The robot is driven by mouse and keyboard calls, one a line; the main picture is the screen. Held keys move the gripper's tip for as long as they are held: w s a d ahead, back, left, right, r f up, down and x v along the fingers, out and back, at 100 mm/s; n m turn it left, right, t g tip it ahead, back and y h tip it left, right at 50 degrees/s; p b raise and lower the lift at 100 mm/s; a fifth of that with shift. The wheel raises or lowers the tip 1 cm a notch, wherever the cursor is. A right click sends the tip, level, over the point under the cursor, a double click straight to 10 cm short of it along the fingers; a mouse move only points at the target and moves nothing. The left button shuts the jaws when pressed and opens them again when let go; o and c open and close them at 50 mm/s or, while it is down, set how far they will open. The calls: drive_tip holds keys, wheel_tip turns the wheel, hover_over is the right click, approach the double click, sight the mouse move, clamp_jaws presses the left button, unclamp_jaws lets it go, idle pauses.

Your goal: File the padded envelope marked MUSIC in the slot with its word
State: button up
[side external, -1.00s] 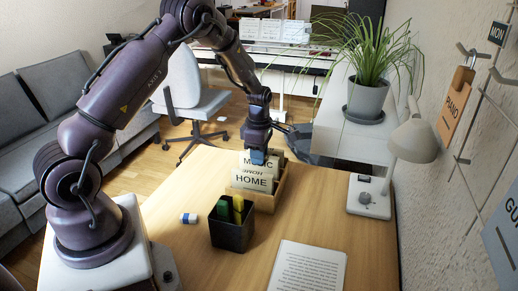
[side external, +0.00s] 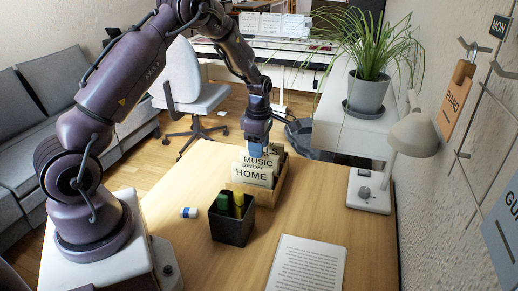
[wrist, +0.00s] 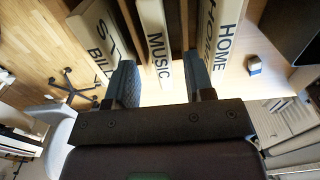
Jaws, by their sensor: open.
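The cream padded envelope marked MUSIC (side external: 258,162) stands upright in the wooden sorter (side external: 280,182), behind the pieces marked HOME (side external: 251,174). In the wrist view the MUSIC envelope (wrist: 155,38) is between my two fingers, with gaps on both sides. My gripper (side external: 257,149) is open just above the sorter; its fingers show in the wrist view (wrist: 160,84). A piece marked BILLS (wrist: 95,38) is to the left there and HOME (wrist: 222,38) to the right. The envelope's lower edge and the slot floor are hidden.
A black pen cup (side external: 232,222) stands close in front of the sorter. A small blue-and-white object (side external: 189,212) lies to its left, and a printed sheet (side external: 306,265) at the front. The lamp (side external: 413,135) is at the right. Clear tabletop lies left of the sorter.

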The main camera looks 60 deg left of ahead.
drive_tip(key=shift+r, duration=1.8)
drive_tip(key=shift+r, duration=0.1)
wheel_tip(320, 180, up, 13)
drive_tip(key=s+d+r+m+t, duration=0.2)
drive_tip(key=s+d+r+m, duration=0.1)
drive_tip(key=s+d+m, duration=0.6)
drive_tip(key=s+d+r+m+t, duration=0.3)
drive_tip(key=s+d+m, duration=0.7)
drive_tip(key=m, duration=0.8)
drive_tip(key=shift+s+r+t, duration=0.3)
drive_tip(key=shift+s+r, duration=0.45)
drive_tip(key=shift+s, duration=0.15)
